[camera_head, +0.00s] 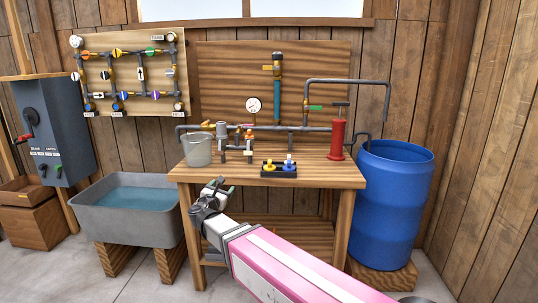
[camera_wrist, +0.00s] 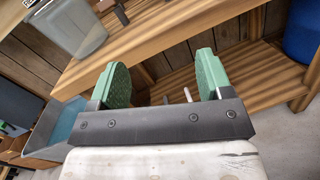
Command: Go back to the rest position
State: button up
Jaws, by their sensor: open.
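My gripper (camera_head: 216,191) is in front of the left part of the wooden workbench (camera_head: 335,172), near its front edge. In the wrist view its two green pads (camera_wrist: 163,83) stand apart with nothing between them. My pink arm reaches up to it from the lower right in the head view. Beyond the fingers, the wrist view shows the bench's wooden top (camera_wrist: 165,38) and lower shelf (camera_wrist: 255,80). The gripper holds nothing.
On the bench stand a clear bucket (camera_head: 197,152), grey pipework, a red pump (camera_head: 337,140) and a black block with yellow and blue knobs (camera_head: 291,172). A water-filled grey trough (camera_head: 128,213) is left, a blue barrel (camera_head: 393,200) right. A grey lever box (camera_head: 55,130) stands far left.

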jog(key=d+f+m+g+h, duration=0.1)
jog(key=d+f+m+g, duration=0.2)
jog(key=d+f+m, duration=0.35)
jog(key=s+d+f+m+g+h, duration=0.1)
jog(key=d+f+m+g, duration=0.25)
jog(key=d, duration=0.55)
jog(key=d+f+m+g+h, duration=0.1)
jog(key=d+f+m+g, duration=0.25)
jog(key=d, duration=0.45)
jog(key=s+d+f+m+g+y, duration=0.7)
jog(key=s+d+f+m, duration=0.5)
jog(key=m, duration=0.4)
jog(key=shift+s+d+m+g+y, duration=0.4)
jog(key=shift+d+g, duration=0.2)
jog(key=shift+d, duration=0.4)
